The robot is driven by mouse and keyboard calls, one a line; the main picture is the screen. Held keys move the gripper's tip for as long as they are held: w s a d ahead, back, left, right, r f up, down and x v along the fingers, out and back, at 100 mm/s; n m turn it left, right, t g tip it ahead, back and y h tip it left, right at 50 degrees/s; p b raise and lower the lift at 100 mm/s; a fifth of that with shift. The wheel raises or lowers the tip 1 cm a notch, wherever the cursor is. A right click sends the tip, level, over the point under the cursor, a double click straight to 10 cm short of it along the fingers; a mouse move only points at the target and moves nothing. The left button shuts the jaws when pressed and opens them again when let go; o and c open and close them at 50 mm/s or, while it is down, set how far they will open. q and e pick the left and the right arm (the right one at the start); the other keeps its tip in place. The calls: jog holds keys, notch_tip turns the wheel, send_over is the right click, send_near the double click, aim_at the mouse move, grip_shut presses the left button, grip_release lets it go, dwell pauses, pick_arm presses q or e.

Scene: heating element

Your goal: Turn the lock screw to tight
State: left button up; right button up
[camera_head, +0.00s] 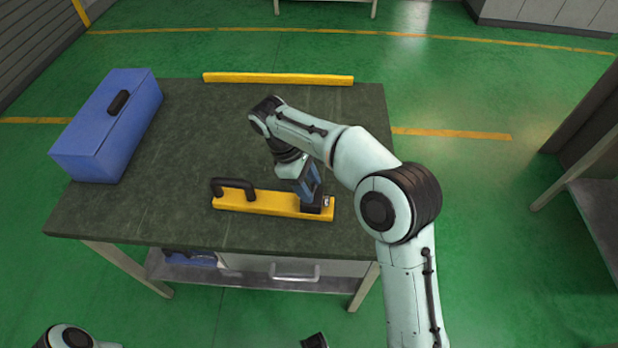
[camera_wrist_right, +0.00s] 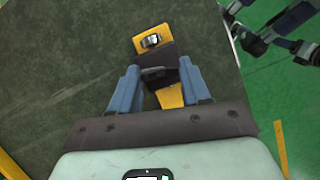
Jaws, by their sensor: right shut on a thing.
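A yellow bar (camera_head: 258,203) lies near the front edge of the dark table. A black handle (camera_head: 234,186) stands on its left half. The bar also shows in the right wrist view (camera_wrist_right: 169,97). My right gripper (camera_head: 311,204) reaches down to the bar's right end. It is shut on a dark part (camera_wrist_right: 156,73), apparently the lock screw, between its blue fingers. A small silver fitting (camera_head: 326,202) sits just right of the fingertips and shows in the wrist view too (camera_wrist_right: 151,40). The fingers hide much of the held part. My left gripper is barely in view; its jaws are unclear.
A blue toolbox (camera_head: 107,126) stands at the table's left. Another yellow bar (camera_head: 278,79) lies along the back edge. The table (camera_head: 193,130) is clear between them. A drawer with a metal handle (camera_head: 294,275) is under the front edge.

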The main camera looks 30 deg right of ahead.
jog(key=m+y+p, duration=0.1)
jog(key=m+p, duration=0.3)
jog(key=m, duration=0.1)
jog(key=m+g+y+p, duration=0.1)
jog(key=m+p, duration=0.1)
jog(key=shift+w+d+r+y+p, duration=0.15)
jog(key=shift+d+r+y+p, duration=0.1)
jog(key=shift+y+p, duration=0.05)
jog(key=m+y+p, duration=0.1)
jog(key=m, duration=0.3)
jog(key=shift+d, duration=0.1)
pick_arm(q)
jog(key=w+r+p, duration=0.1)
jog(key=w+r, duration=0.4)
jog(key=r, duration=0.6)
jog(key=shift+w+r+t, duration=0.15)
jog(key=shift+w+t, duration=0.25)
pick_arm(e)
jog(key=shift+f+m+t+y, duration=0.15)
jog(key=shift+m+y, duration=0.35)
jog(key=shift+m, duration=0.6)
jog(key=shift+m+t+y, duration=0.15)
jog(key=shift+m+y, duration=0.35)
jog(key=shift+m, duration=0.6)
jog(key=o, duration=1.1)
jog(key=shift+c, duration=0.2)
